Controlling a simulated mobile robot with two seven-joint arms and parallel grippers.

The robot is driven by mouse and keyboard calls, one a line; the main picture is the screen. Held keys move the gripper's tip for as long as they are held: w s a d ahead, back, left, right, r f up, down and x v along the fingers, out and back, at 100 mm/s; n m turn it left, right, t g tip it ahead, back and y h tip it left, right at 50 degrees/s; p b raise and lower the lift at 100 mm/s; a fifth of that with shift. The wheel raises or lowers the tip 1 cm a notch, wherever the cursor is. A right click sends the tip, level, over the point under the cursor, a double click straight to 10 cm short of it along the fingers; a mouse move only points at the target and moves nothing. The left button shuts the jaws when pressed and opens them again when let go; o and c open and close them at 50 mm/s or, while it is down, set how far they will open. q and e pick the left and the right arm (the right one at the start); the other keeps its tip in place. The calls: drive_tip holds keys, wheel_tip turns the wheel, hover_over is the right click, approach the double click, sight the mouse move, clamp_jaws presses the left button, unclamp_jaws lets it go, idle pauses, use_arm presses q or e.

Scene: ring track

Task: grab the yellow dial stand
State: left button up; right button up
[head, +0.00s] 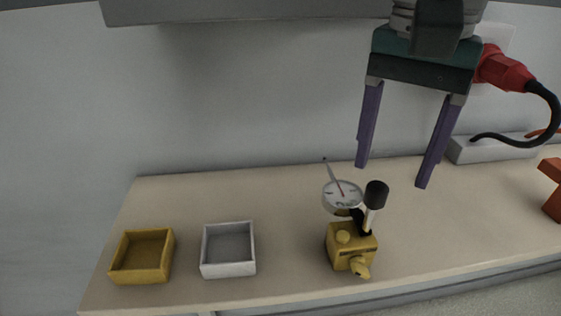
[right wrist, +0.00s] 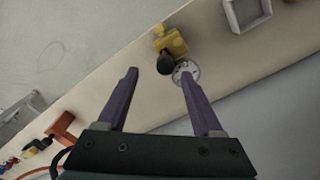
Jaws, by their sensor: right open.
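The yellow dial stand (head: 351,246) stands upright on the beige worktop, right of centre in the head view. It has a yellow base, a post with a black cap and a round white dial. It also shows in the right wrist view (right wrist: 172,42), beyond the fingertips, with its dial near the right-hand finger in the picture. My right gripper (head: 393,176) is open and empty, with its purple fingers pointing down, above the stand and apart from it. In the right wrist view the gripper (right wrist: 157,72) shows both fingers spread wide. My left gripper is out of view.
A yellow tray (head: 116,262) and a white tray (head: 204,256) stand left of the stand. An orange-red object (head: 552,190) is at the right edge. A red plug with a black cable (head: 505,72) is on the wall behind my right gripper. Bare worktop lies around the stand.

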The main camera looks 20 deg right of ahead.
sight(378, 185)
drive_tip(key=f, duration=0.5)
drive_tip(key=shift+w+a+f, duration=0.25)
drive_tip(key=shift+a+f, duration=0.1)
drive_tip(key=shift+f, duration=0.05)
clamp_jaws()
drive_tip(key=shift+r, duration=0.15)
idle(0.9)
